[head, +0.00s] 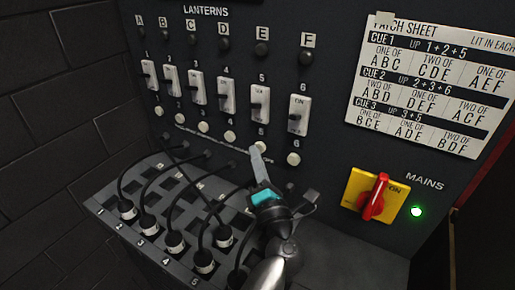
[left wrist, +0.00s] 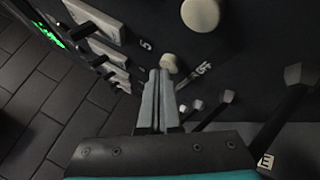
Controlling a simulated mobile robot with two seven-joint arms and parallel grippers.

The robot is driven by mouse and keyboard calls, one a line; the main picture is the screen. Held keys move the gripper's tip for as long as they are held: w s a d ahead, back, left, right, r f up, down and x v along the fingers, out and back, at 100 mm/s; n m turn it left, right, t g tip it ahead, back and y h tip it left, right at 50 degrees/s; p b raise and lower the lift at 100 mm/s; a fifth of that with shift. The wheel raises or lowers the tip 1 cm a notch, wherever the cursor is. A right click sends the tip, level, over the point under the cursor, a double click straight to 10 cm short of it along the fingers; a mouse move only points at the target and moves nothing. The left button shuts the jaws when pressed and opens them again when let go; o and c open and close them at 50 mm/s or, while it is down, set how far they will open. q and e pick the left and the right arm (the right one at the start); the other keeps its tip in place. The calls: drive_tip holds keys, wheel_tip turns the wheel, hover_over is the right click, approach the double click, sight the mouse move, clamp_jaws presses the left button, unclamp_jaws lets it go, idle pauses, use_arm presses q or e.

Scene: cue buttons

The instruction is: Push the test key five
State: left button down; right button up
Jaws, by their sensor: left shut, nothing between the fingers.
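Test key five (head: 261,145) is a small round cream button below switch 5 in the head view, in a row of similar keys. My left gripper (head: 257,152) is shut and empty, its narrow grey fingertips at the lower edge of key five. In the left wrist view the closed fingertips (left wrist: 158,76) point at a cream button (left wrist: 169,62), just beyond them. I cannot tell whether they touch it or whether it is pressed in. A larger-looking cream button (left wrist: 200,14) is nearer the camera. My right gripper is not in view.
Key four (head: 230,136) and key six (head: 293,159) flank key five. White switches, including switch 5 (head: 260,103), stand above. The patch shelf (head: 100,205) with plugs and looping black cables lies below. The red mains switch (head: 375,196) is at right beside a green light (head: 416,211). Lantern lamps look dark.

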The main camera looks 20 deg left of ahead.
use_arm(q)
drive_tip(key=shift+w, duration=0.2)
drive_tip(key=shift+s, duration=0.15)
idle(0.3)
drive_tip(key=shift+s, duration=0.5)
drive_tip(key=s+a+p, duration=0.1)
drive_tip(key=s+p, duration=0.1)
drive_tip(key=s, duration=0.4)
idle(0.7)
